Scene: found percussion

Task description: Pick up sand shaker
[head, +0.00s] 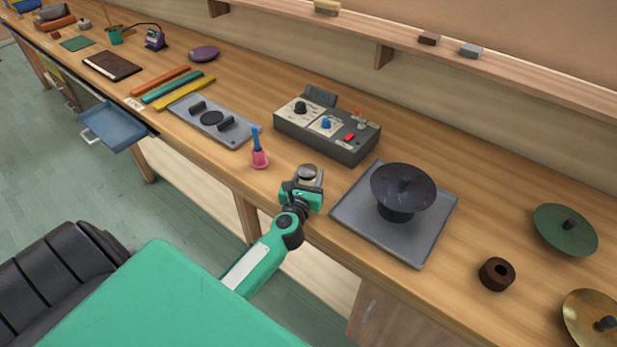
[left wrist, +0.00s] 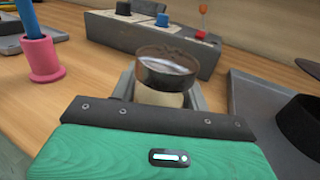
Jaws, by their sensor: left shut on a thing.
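The sand shaker (left wrist: 165,72) is a small round jar with a brown rim and a pale body in the left wrist view. In the head view its round top (head: 308,171) shows above my left gripper, near the table's front edge. My left gripper (head: 309,180) is shut on the shaker, with one grey finger on each side in the left wrist view (left wrist: 160,92). The shaker stands upright. The gripper hides its lower part, so I cannot tell if it touches the table. My right gripper is not in view.
A pink bell-shaped holder with a blue handle (head: 259,158) stands just left. A grey control box (head: 328,132) is behind. A blue drawer (head: 113,128) sticks out farther left.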

